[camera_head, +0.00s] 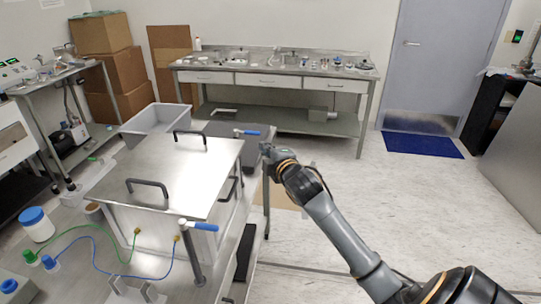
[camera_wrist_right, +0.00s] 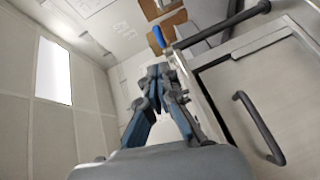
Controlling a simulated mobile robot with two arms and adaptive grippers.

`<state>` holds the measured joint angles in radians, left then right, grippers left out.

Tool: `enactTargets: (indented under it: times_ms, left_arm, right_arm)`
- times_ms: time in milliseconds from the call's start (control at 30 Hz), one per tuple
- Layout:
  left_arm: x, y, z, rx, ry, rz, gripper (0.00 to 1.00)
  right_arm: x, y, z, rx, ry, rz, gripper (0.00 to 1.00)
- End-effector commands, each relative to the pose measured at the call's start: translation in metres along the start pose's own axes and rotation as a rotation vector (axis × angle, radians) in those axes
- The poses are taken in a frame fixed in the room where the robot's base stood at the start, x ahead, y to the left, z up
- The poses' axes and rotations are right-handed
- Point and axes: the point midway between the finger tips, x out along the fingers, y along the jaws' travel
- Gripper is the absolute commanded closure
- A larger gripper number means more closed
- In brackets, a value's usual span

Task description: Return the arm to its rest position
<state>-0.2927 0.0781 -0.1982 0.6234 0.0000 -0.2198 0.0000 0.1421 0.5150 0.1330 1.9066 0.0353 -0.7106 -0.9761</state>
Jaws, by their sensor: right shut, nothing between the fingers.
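My right arm reaches in from the lower right of the head view. Its gripper (camera_head: 268,150) is beside the right edge of the metal-lidded box (camera_head: 170,165), close to a blue-handled lever (camera_head: 247,132). In the right wrist view the gripper fingers (camera_wrist_right: 158,85) are closed together with nothing between them. The box with its black handle (camera_wrist_right: 260,127) shows at the right of that view. Whether the gripper touches the box or lever cannot be told. My left gripper is not in view.
Green and blue tubes run to the box front. A grey bin (camera_head: 155,120) is behind the box. A long metal bench (camera_head: 270,70) stands at the back. Open floor (camera_head: 345,190) lies to the right.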

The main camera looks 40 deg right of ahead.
Motion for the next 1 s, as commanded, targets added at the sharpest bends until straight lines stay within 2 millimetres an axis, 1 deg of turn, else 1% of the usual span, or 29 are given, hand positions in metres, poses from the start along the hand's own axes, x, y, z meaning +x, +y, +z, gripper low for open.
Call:
enactTargets:
  times_ms: [67, 200, 333, 433, 500, 567, 667, 700, 767, 800, 833, 867, 900, 967, 1000]
  left_arm:
    - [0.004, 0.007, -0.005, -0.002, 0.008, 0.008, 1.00]
    - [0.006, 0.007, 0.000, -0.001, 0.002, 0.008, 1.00]
    - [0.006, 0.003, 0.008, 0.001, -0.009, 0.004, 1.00]
    - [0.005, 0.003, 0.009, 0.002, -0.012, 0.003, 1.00]
    - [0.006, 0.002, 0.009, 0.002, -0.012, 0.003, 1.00]
    - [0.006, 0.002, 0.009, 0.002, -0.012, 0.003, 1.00]
    - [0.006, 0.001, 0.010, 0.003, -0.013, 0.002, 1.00]
    - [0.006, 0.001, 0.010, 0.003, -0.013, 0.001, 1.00]
    - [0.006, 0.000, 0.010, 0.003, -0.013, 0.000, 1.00]
    - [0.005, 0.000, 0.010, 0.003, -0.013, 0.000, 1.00]
    - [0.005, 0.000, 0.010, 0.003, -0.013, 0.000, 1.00]
    - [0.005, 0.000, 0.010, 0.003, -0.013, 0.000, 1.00]
    - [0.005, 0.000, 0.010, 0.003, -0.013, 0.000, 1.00]
    - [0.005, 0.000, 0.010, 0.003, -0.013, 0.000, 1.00]
    - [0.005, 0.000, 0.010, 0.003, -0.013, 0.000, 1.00]
  right_arm:
    - [-0.011, -0.002, 0.003, -0.001, 0.001, -0.001, 1.00]
    - [-0.022, 0.000, 0.005, 0.000, 0.001, -0.001, 1.00]
    - [-0.025, 0.001, 0.005, 0.002, 0.001, -0.001, 1.00]
    - [-0.025, 0.001, 0.005, 0.003, 0.001, -0.002, 1.00]
    - [-0.023, -0.006, 0.006, 0.010, -0.001, -0.012, 1.00]
    - [-0.019, -0.020, 0.009, 0.028, -0.007, -0.036, 1.00]
    - [-0.011, -0.068, 0.017, 0.089, -0.027, -0.112, 1.00]
    - [-0.007, -0.094, 0.020, 0.121, -0.038, -0.151, 1.00]
    - [-0.005, -0.139, 0.027, 0.176, -0.060, -0.217, 1.00]
    - [-0.006, -0.171, 0.030, 0.213, -0.076, -0.262, 1.00]
    - [-0.007, -0.194, 0.033, 0.240, -0.089, -0.294, 1.00]
    - [-0.010, -0.217, 0.036, 0.266, -0.103, -0.327, 1.00]
    - [-0.015, -0.247, 0.038, 0.301, -0.120, -0.368, 1.00]
    - [-0.025, -0.292, 0.043, 0.350, -0.151, -0.430, 1.00]
    - [-0.034, -0.322, 0.044, 0.382, -0.172, -0.471, 1.00]
